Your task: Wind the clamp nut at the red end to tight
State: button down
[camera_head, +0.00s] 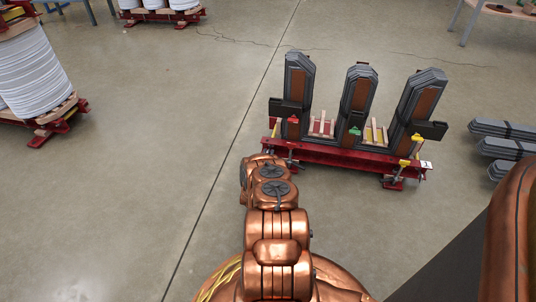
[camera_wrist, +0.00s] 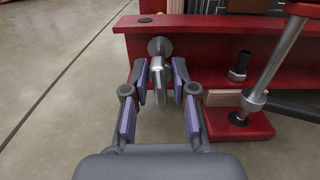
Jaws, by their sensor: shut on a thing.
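The red beam (camera_head: 345,157) of the core stand runs across the floor, with a red marker (camera_head: 293,120) on its left upright. In the wrist view, the clamp nut (camera_wrist: 158,68) is a bright metal piece in front of a round grey flange (camera_wrist: 160,46) on the red beam's face (camera_wrist: 205,47). My gripper (camera_wrist: 160,74) is shut on the nut, one purple-padded finger on each side. The fingers hide part of the nut, so I cannot tell how tight it is. In the head view, my copper arm hides the gripper.
A steel rod (camera_wrist: 270,75) on a red foot (camera_wrist: 240,124) stands close right of my gripper, beside a dark bolt (camera_wrist: 239,66). Three dark cores (camera_head: 358,90) stand on the beam. Grey bars (camera_head: 505,130) lie at the right.

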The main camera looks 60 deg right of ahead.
jog(key=shift+s+p, duration=0.15)
jog(key=shift+p, duration=0.25)
jog(key=shift+f+m+b, duration=0.2)
jog(key=shift+m+b, duration=0.1)
jog(key=shift+m, duration=0.1)
jog(key=shift+a+r+m+b, duration=0.1)
jog(key=shift+r+m+b, duration=0.1)
jog(key=shift+m+b, duration=0.2)
jog(key=c, duration=0.9)
grip_release()
jog(key=shift+o, duration=0.2)
jog(key=shift+v, duration=3.65)
